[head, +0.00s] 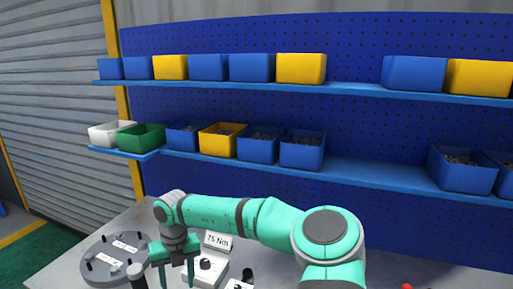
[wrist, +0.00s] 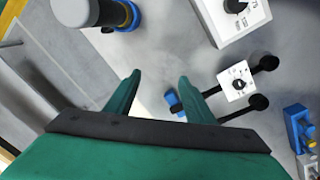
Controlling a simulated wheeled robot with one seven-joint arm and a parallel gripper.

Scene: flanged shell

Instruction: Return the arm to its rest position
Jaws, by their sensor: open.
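My arm reaches left across the grey workbench (head: 66,268) in the head view, with green links and dark joints. My gripper (head: 176,284) points down at its end, over the bench between the round grey flange (head: 101,262) and the white box labelled "75 Nm" (head: 218,242). In the wrist view the two green fingers of my gripper (wrist: 158,80) are apart with nothing between them. A small blue-and-grey item (wrist: 174,102) shows beside the right finger; I cannot tell what it is or how far below.
A dark cylinder with a blue base (wrist: 122,17) stands near the gripper. A white box with a knob (wrist: 238,84) lies right of the fingers, between black round ends. Blue shelves (head: 350,172) with blue, yellow, green and white bins span the back wall. Bare bench shows at front left.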

